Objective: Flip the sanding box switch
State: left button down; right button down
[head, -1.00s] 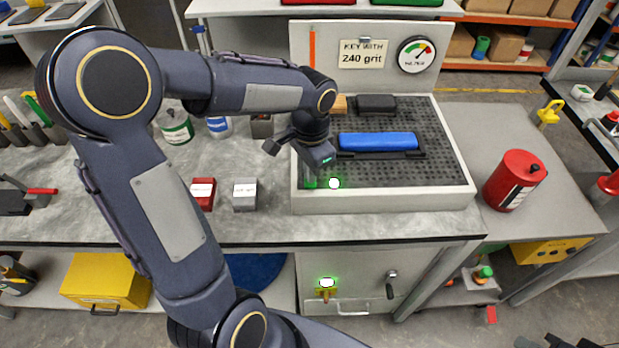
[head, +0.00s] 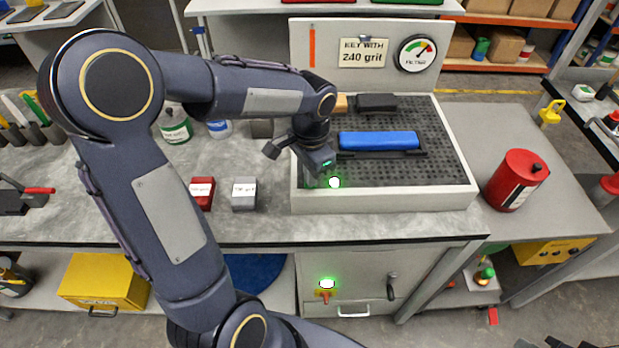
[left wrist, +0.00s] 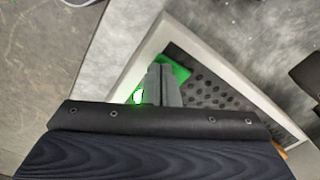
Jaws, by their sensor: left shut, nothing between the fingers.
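The sanding box (head: 384,203) is a pale tray with a black perforated top and a gauge panel behind it. A lit green lamp (head: 334,182) glows at its front left; it also shows in the left wrist view (left wrist: 138,96). Beside the lamp is a green part (left wrist: 181,71), perhaps the switch, largely behind my fingers. My left gripper (head: 312,181) is shut and empty, its tips down at this corner; its fingers show in the left wrist view (left wrist: 160,84). Contact is unclear. A dark shape at the bottom right of the head view may be my right gripper.
A blue block (head: 378,140) and a dark block (head: 376,102) lie on the perforated top. A red box (head: 202,192) and a grey box (head: 244,193) stand left of it. A red can (head: 517,180) stands right. Another green lamp (head: 327,284) glows on the front below.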

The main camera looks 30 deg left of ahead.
pick_arm(q)
jog(key=shift+f, duration=0.25)
jog(key=shift+r, duration=0.1)
notch_tip(320, 180, up, 7)
jog(key=p, duration=0.5)
jog(key=shift+p, duration=0.35)
dwell(0.3)
jog(key=s+d+r+n+t+h, duration=0.2)
jog(key=s+n, duration=0.1)
jog(key=s, duration=0.5)
jog(key=s+d+r+n+t+h, duration=0.1)
jog(key=s+d+r+n+t, duration=0.1)
jog(key=s, duration=0.7)
jog(key=shift+n+t+h+b, duration=0.4)
jog(key=shift+n+t, duration=0.4)
jog(key=shift+n, duration=0.4)
